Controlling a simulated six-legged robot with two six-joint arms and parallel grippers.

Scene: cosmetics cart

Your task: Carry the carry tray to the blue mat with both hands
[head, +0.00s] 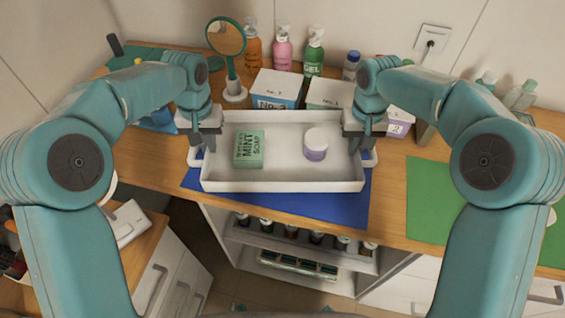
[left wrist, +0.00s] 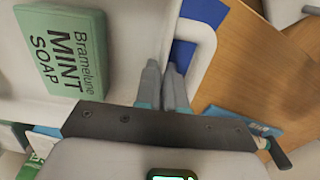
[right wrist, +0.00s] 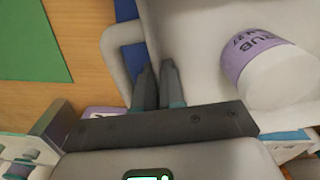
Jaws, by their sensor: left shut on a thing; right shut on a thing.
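The white carry tray (head: 280,184) is over the blue mat (head: 290,205), whose blue shows along the tray's front and sides. I cannot tell whether the tray touches the mat. Inside it are a green mint soap box (head: 249,149) at the left and a white and lilac jar (head: 316,144) at the right. My left gripper (head: 203,145) is shut on the tray's left side by its handle; its fingers show in the left wrist view (left wrist: 168,85). My right gripper (head: 360,143) is shut on the right side; its fingers show in the right wrist view (right wrist: 157,85).
Behind the tray stand white boxes (head: 277,88), a round mirror (head: 226,38) and several bottles (head: 283,47). A green mat (head: 430,190) lies to the right. The wooden counter's front edge is just before the blue mat, with open shelves (head: 300,240) below.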

